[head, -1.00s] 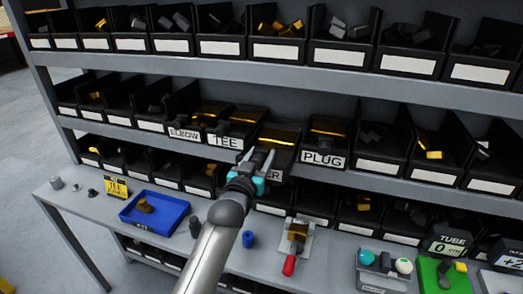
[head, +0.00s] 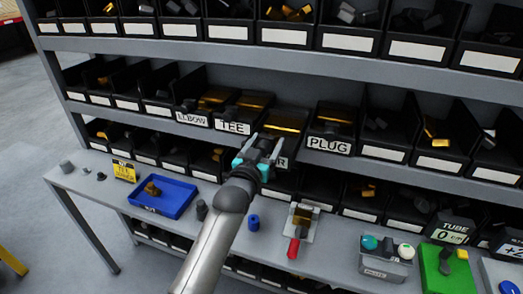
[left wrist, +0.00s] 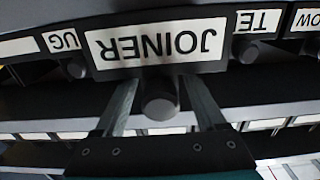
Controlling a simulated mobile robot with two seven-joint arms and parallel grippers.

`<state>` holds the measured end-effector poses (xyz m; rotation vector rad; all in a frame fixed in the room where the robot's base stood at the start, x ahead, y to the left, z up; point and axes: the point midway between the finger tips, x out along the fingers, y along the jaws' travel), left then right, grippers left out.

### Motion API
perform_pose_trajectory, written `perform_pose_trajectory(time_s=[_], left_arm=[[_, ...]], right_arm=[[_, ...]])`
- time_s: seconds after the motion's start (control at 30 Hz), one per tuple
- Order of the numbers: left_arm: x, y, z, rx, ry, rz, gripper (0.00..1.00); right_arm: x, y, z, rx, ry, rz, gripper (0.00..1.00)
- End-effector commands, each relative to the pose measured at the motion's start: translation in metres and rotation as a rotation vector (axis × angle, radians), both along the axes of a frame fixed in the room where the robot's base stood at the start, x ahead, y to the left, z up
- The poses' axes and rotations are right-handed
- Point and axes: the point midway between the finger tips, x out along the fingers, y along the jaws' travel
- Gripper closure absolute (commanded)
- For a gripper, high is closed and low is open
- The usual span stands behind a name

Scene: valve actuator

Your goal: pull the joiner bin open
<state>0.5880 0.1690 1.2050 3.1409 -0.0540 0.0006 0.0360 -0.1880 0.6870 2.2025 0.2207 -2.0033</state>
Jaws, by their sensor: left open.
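The joiner bin (head: 287,121) is a black bin with gold parts in the middle shelf row, between the tee bin (head: 235,127) and the plug bin (head: 329,144). Its label is mostly hidden behind my left gripper (head: 269,147) in the head view. In the left wrist view the label (left wrist: 157,44) reads JOINER upside down, with a round dark knob (left wrist: 160,97) at the bin's front. My left gripper (left wrist: 161,92) is open, one finger on each side of the knob; I cannot tell whether either touches it. My right gripper is not in view.
The elbow bin (head: 192,117) stands left of the tee bin. More bins fill the shelves above and below. On the bench are a blue tray (head: 176,209), a red-handled fixture (head: 296,232), a blue cylinder (head: 253,222) and a button box (head: 384,262).

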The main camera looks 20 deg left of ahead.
Motion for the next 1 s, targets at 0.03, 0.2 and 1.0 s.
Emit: perform_pose_trajectory(time_s=[0.03,0.2,1.0], left_arm=[[-0.002,0.0,-0.001,0.0,0.001,0.0,0.28],[-0.018,0.001,-0.001,0.001,0.002,0.0,0.28],[-0.141,0.005,-0.001,0.0,0.001,0.0,0.28]], right_arm=[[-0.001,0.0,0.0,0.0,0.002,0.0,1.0],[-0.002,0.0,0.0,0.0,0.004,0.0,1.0],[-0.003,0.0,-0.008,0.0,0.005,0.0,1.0]])
